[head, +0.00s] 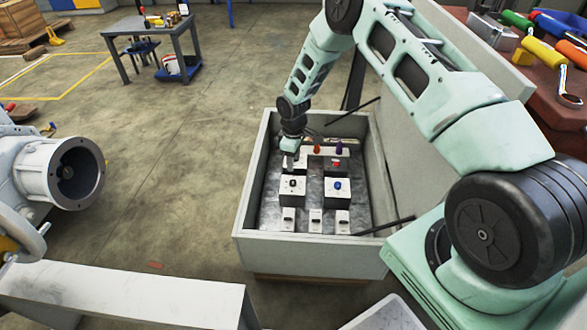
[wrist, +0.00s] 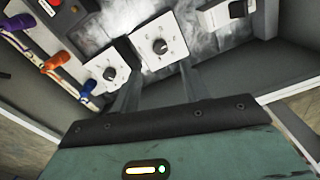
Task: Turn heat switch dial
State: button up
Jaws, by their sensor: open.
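In the head view, a white-topped box with a black dial (head: 292,184) sits on the panel in the open case. A second white box (head: 301,164) stands behind it, partly hidden by my gripper. In the wrist view, a larger dial (wrist: 160,46) and a smaller dial (wrist: 108,73) show side by side, both with black knobs and marks around them. I cannot read which is the heat switch. My gripper (head: 290,155) is over the back left of the panel. In the wrist view, its two blurred fingers (wrist: 160,85) are apart, short of the larger dial, with nothing between them.
A box with a blue knob (head: 338,186) stands right of the black dial. Several white switches (head: 315,216) line the front. Orange (wrist: 52,63), purple (wrist: 20,22) and blue (wrist: 87,89) connectors stand along the back. The case's walls (head: 310,252) surround the panel closely.

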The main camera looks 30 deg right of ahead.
notch_tip(320, 180, up, 7)
jog(key=p, duration=0.1)
jog(key=shift+r, duration=0.15)
dwell(0.5)
jog(key=s+a+r, duration=0.7)
jog(key=a+r, duration=0.2)
jog(key=s+a+r, duration=0.6)
jog(key=a+r, duration=0.3)
jog(key=s+a+r, duration=0.2)
jog(key=s+r, duration=0.2)
jog(key=s, duration=0.9)
jog(key=s+a+r, duration=0.1)
jog(key=s+r, duration=0.4)
jog(key=s, duration=0.7)
notch_tip(320, 180, up, 21)
jog(key=p, duration=2.2)
jog(key=shift+w+a+r+m+y, duration=0.15)
jog(key=shift+w+a+m+y, duration=0.05)
jog(key=shift+m+y, duration=0.1)
